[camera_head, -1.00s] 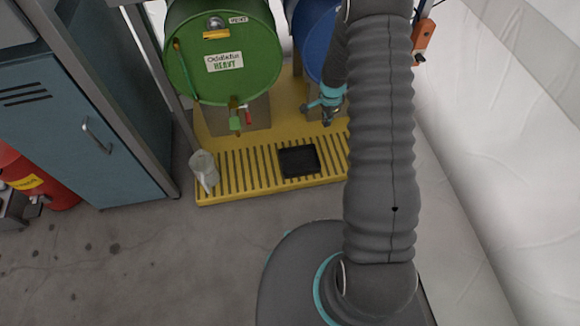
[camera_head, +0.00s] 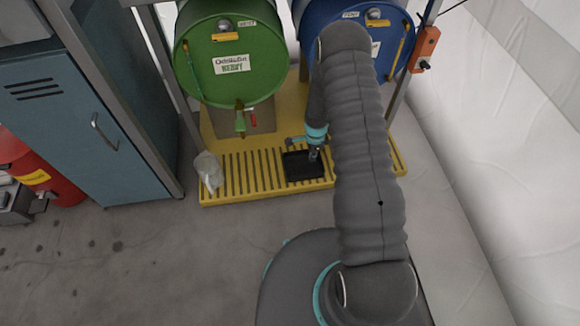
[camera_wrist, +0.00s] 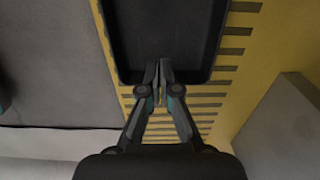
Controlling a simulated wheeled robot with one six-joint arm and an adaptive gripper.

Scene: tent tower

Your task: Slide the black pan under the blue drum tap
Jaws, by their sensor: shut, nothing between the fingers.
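The black pan (camera_head: 303,166) is a shallow square tray lying on the slatted yellow platform, right of the green drum's tap. It also shows at the top of the wrist view (camera_wrist: 165,30). My gripper (camera_head: 315,154) is shut and empty at the pan's right side. In the wrist view my fingertips (camera_wrist: 159,72) overlap the pan's near wall; I cannot tell whether they touch it. The blue drum (camera_head: 396,62) stands behind my arm, at the back right. Its tap is hidden by my arm.
The green drum (camera_head: 235,58) with its tap (camera_head: 240,120) stands left of the blue one. A blue locker (camera_head: 85,115) is at left, a white wall at right.

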